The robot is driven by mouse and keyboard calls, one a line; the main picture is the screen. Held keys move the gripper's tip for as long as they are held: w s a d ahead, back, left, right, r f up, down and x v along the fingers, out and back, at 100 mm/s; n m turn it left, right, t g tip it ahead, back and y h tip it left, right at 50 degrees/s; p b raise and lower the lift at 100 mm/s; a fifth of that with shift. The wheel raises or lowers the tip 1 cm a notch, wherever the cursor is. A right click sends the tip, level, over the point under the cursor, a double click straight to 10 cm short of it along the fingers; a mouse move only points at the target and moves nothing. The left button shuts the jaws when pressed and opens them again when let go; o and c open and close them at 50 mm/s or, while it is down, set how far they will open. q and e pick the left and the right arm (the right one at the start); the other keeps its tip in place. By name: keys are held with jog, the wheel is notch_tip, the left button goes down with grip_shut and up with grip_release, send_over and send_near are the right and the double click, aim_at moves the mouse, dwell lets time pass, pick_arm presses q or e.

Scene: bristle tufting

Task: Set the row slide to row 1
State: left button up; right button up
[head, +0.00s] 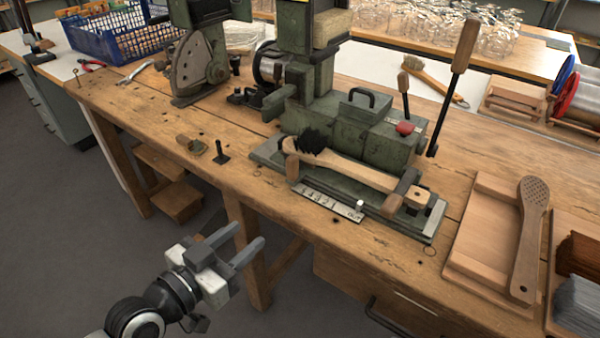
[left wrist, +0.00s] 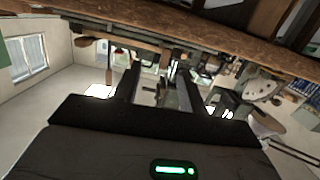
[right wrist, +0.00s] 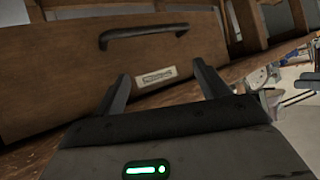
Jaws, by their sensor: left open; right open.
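The row slide (head: 432,226) is a flat metal bed along the front of the green tufting machine (head: 355,130). A brush body with dark bristles (head: 345,167) is clamped on it. A pale scale plate (head: 325,200) with small row marks runs along its front edge. A small light knob (head: 360,205) stands at the scale's right end, by a mark that looks like OUT. My left gripper (head: 241,240) is open and empty, in front of the bench and apart from the slide. My right gripper (right wrist: 162,75) is open and empty, facing a wooden drawer front; the head view does not show it.
A long lever (head: 455,85) rises at the machine's right. A wooden tray with a brush body (head: 530,225) lies right of the slide. A drawer handle (right wrist: 145,35) juts out before my right gripper.

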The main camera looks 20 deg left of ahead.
aim_at(289, 166)
pick_arm(q)
jog(key=shift+t+h, duration=0.3)
jog(key=shift+t, duration=0.5)
jog(key=w+d+r, duration=0.1)
jog(key=w, duration=0.4)
jog(key=w+d+r+p, duration=0.1)
jog(key=w, duration=0.4)
jog(key=w+d+r, duration=0.1)
jog(key=w, duration=0.4)
jog(key=shift+w+d+r, duration=0.1)
jog(key=shift+w+r, duration=0.1)
jog(key=shift+r, duration=0.05)
jog(key=shift+w+d, duration=0.2)
jog(key=shift+w, duration=0.4)
pick_arm(e)
jog(key=shift+s+r, duration=0.1)
jog(key=shift+r, duration=0.1)
